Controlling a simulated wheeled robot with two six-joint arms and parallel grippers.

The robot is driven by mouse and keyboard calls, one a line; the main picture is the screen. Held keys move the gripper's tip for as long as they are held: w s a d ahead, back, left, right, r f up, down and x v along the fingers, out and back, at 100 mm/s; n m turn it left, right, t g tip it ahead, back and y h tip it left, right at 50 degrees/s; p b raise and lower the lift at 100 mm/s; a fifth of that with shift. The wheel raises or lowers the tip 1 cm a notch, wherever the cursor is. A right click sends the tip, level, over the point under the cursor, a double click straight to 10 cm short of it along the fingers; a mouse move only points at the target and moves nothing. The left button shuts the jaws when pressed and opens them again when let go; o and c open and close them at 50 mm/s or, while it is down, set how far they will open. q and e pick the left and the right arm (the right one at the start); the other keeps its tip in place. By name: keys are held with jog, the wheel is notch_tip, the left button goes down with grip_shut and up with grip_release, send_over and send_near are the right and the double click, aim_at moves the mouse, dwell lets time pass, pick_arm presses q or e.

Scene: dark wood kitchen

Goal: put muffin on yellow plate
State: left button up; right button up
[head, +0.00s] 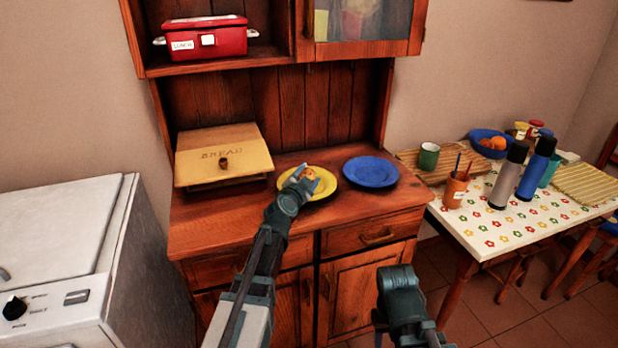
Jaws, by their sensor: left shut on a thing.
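The yellow plate (325,190) lies on the wooden cabinet's counter, between the bread box and a blue plate. My left gripper (303,177) reaches over the yellow plate from the front. It is shut on the muffin (309,173), a small orange-brown thing mostly hidden by the fingers. I cannot tell whether the muffin touches the plate. Part of my right arm shows at the bottom, in front of the cabinet; its fingers do not show.
A blue plate (371,172) lies right of the yellow plate. A wooden bread box (223,153) stands at left. A red lunch box (205,38) is on the shelf above. A table with bottles (508,177) and cups stands at right. The counter's front strip is clear.

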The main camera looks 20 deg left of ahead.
pick_arm(q)
jog(key=o, duration=0.7)
jog(key=shift+f, duration=0.1)
jog(key=shift+r+p, duration=0.3)
jog(key=shift+p, duration=0.05)
jog(key=s, duration=0.4)
jog(key=s+r+p, duration=0.1)
jog(key=s, duration=0.7)
jog(key=shift+a+r, duration=0.2)
jog(key=shift+r, duration=0.05)
